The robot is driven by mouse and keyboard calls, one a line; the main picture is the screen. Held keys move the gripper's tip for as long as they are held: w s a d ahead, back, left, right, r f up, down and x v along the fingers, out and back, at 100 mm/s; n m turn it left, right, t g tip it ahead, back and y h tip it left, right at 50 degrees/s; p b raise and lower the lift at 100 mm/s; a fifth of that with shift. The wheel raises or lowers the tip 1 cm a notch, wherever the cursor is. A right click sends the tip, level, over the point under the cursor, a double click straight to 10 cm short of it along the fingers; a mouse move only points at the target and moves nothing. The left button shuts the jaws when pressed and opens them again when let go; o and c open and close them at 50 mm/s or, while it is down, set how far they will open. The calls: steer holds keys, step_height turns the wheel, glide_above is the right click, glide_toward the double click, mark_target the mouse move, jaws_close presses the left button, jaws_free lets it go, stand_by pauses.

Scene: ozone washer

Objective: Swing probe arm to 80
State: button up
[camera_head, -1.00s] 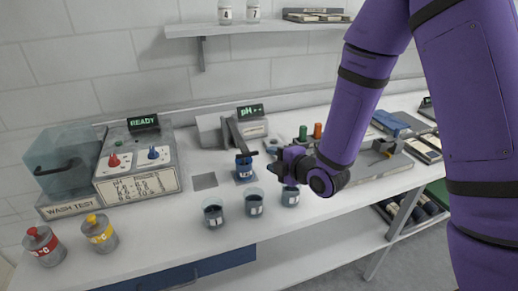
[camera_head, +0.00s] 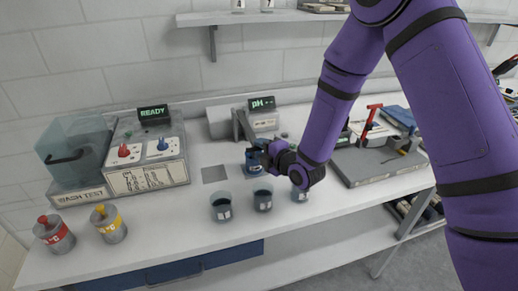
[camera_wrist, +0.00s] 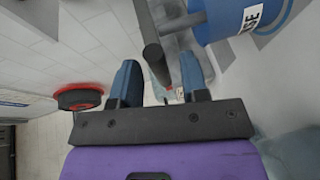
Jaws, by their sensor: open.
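The pH meter (camera_head: 264,119) stands at the back of the bench with a lit "pH" display. Its dark probe arm (camera_head: 243,126) reaches forward over a blue cup (camera_head: 254,165). My gripper (camera_head: 268,151) is at the right side of the cup and probe arm, partly covering them. In the wrist view my gripper (camera_wrist: 159,65) is open, with two blue fingers apart. A dark rod (camera_wrist: 150,42), seemingly the probe arm, runs between the fingers in the picture; I cannot tell if they touch it. The blue cup (camera_wrist: 238,20) with a partly legible label is at upper right. No angle scale is readable.
Several grey beakers (camera_head: 221,208) stand in front of the meter. The washer (camera_head: 145,165), reading READY, is at left with red and yellow bottles (camera_head: 108,224) before it. A grey tray with a red-handled tool (camera_head: 369,121) lies right of my arm.

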steer(key=shift+w+a+f, duration=0.15)
steer(key=shift+w+a, duration=0.3)
steer(key=shift+w, duration=0.1)
jaws_close()
